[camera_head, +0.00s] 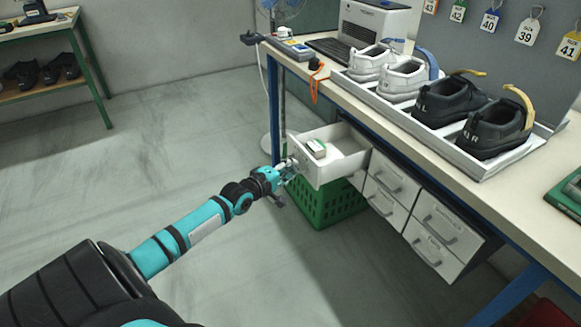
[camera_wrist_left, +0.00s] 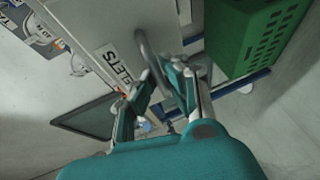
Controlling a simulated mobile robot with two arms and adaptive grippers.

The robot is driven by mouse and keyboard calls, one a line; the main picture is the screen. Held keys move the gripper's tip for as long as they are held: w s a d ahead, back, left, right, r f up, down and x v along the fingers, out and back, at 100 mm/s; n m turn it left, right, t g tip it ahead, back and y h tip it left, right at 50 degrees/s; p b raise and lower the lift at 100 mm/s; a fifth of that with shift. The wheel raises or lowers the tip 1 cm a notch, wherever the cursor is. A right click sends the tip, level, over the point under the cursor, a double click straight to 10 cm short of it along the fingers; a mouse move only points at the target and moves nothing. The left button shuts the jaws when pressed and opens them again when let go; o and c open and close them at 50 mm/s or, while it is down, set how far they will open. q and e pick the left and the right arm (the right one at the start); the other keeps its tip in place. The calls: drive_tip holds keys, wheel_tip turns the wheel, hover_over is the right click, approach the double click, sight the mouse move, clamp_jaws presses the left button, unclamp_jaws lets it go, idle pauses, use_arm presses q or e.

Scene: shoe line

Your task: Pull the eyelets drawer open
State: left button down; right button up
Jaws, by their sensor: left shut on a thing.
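The eyelets drawer (camera_head: 343,169) is white and stands pulled out from the upper left of the drawer block under the bench. A small white and green box (camera_head: 316,148) lies inside it. My left gripper (camera_head: 288,168) is at the drawer's front and shut on its handle. In the left wrist view the grey curved handle (camera_wrist_left: 148,52) passes between the fingers of my left gripper (camera_wrist_left: 160,88). The drawer front there carries a partly hidden label (camera_wrist_left: 117,68) ending in "LETS". My right gripper is not in view.
A green crate (camera_head: 325,205) stands on the floor under the open drawer. Several shut drawers (camera_head: 440,225) lie to its right. The bench (camera_head: 400,140) above carries a tray with white and black shoes.

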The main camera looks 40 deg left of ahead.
use_arm(q)
drive_tip(key=c, duration=1.4)
unclamp_jaws()
drive_tip(key=s+r, duration=0.2)
drive_tip(key=s, duration=0.9)
drive_tip(key=shift+s+r, duration=0.2)
drive_tip(key=shift+s, duration=0.2)
